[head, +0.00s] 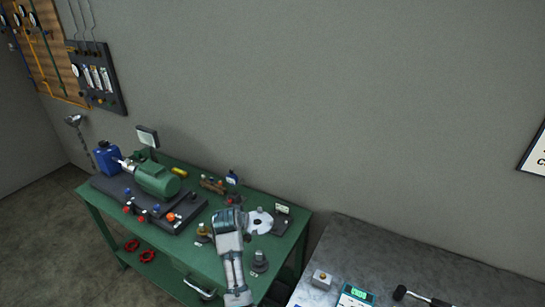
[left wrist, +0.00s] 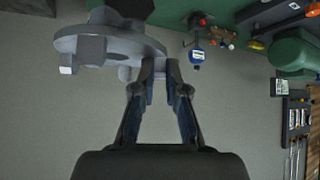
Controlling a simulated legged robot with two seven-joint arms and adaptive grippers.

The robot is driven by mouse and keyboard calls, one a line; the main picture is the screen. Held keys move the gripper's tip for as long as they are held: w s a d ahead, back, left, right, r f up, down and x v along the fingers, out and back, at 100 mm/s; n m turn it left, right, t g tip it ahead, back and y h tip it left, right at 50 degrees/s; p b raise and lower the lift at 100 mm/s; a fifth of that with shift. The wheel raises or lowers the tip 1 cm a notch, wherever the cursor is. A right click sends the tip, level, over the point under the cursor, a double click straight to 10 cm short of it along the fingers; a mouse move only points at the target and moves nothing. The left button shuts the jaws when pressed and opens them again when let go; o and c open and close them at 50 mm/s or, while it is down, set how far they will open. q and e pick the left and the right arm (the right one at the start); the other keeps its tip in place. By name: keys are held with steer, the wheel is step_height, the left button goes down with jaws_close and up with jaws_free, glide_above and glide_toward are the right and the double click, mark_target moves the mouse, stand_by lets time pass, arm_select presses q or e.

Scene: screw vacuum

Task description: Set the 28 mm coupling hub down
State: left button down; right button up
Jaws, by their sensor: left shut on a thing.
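A pale grey disc-shaped hub (left wrist: 108,46) with projecting lugs, which I take to be the coupling hub, fills the upper left of the left wrist view. My left gripper (left wrist: 160,68) is shut on its edge. The hub's centre is partly hidden by dark parts at the top edge. In the head view a pale disc (head: 262,221) shows just right of my left gripper (head: 236,215), over the green bench (head: 204,258). The fingertips are hidden there, and I cannot tell whether the disc touches the bench. My right gripper is in neither view.
A green motor and pump (head: 157,178) stand on a dark base at the bench's left. A dark stepped part (head: 259,262) stands near the right front. Small fittings (head: 212,185) lie behind the arm. A grey table (head: 400,258) adjoins on the right, with a mallet (head: 420,296).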

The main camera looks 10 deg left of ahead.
arm_select(q)
steer(key=s+f, duration=0.3)
steer(key=s, duration=0.7)
steer(key=s+a+f, duration=0.1)
steer(key=s+f, duration=0.3)
steer(key=s, duration=0.7)
steer(key=shift+s+f, duration=0.15)
